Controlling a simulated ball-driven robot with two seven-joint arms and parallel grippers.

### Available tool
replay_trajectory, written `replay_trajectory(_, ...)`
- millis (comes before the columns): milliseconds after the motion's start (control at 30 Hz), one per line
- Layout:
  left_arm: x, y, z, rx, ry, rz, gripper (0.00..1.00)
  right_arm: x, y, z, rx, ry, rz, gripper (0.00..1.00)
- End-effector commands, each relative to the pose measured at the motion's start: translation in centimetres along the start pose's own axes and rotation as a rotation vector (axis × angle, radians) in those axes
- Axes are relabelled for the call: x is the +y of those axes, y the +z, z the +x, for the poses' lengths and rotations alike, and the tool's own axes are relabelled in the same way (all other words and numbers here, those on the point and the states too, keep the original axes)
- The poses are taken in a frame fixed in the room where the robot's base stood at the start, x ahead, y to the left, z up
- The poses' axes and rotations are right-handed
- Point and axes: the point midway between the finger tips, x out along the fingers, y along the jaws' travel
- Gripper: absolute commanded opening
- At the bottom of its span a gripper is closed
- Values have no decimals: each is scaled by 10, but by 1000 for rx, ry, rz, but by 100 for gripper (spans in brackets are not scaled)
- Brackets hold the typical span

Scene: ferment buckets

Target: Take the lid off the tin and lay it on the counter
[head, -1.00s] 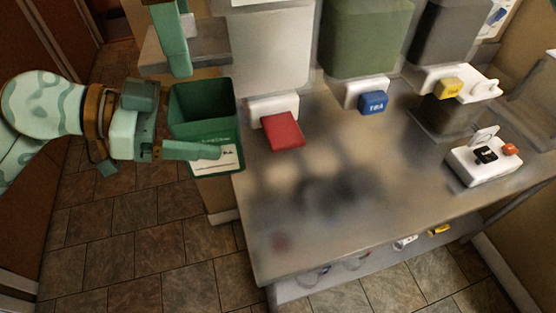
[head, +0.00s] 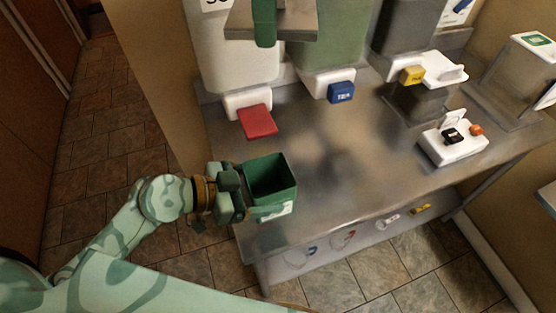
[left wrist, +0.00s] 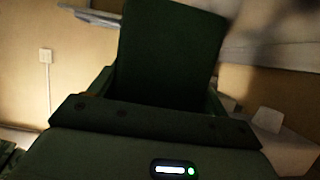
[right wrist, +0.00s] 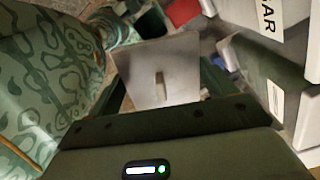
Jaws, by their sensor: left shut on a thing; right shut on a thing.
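The open green tin (head: 281,187) is held at the left front part of the metal counter (head: 350,175); I cannot tell whether it touches the surface. Its dark inside shows, with no lid on it. My left gripper (head: 240,190) is shut on the tin from the left. In the left wrist view the tin (left wrist: 170,55) fills the space between the fingers. The grey square lid (head: 295,22) is in the air at the top of the head view. My right gripper (head: 264,22) is shut on it. The lid (right wrist: 140,70) and its small handle show in the right wrist view.
Several dispenser bins stand along the back, with a red tap (head: 257,121), a blue tap (head: 341,92) and a yellow tap (head: 412,75). A white scale-like device (head: 453,140) stands at the right. The middle of the counter is clear.

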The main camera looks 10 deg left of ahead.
Motion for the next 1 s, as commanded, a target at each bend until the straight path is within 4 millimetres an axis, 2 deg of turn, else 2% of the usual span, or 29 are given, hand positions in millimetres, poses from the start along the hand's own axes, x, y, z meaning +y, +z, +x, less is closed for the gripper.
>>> replay_trajectory(33, -15, 9, 9, -2, -2, 5, 36, -1, 0, 13, -1, 4, 0, 56)
replay_trajectory(200, -63, 26, 33, -2, -1, 2, 36, -4, -1, 39, -2, 13, 0, 56)
replay_trajectory(400, -92, 56, 57, -1, 2, -3, 36, -8, -2, 67, -5, 23, 0, 56)
replay_trajectory(667, -106, 68, 67, -1, 2, 0, 36, -10, -2, 78, -6, 28, 0, 56)
replay_trajectory(867, -108, 99, 81, -3, 5, -3, 36, -14, -3, 105, -9, 40, 0, 56)
replay_trajectory(1000, -108, 97, 80, 0, 3, 0, 36, -14, -3, 102, -8, 38, 0, 56)
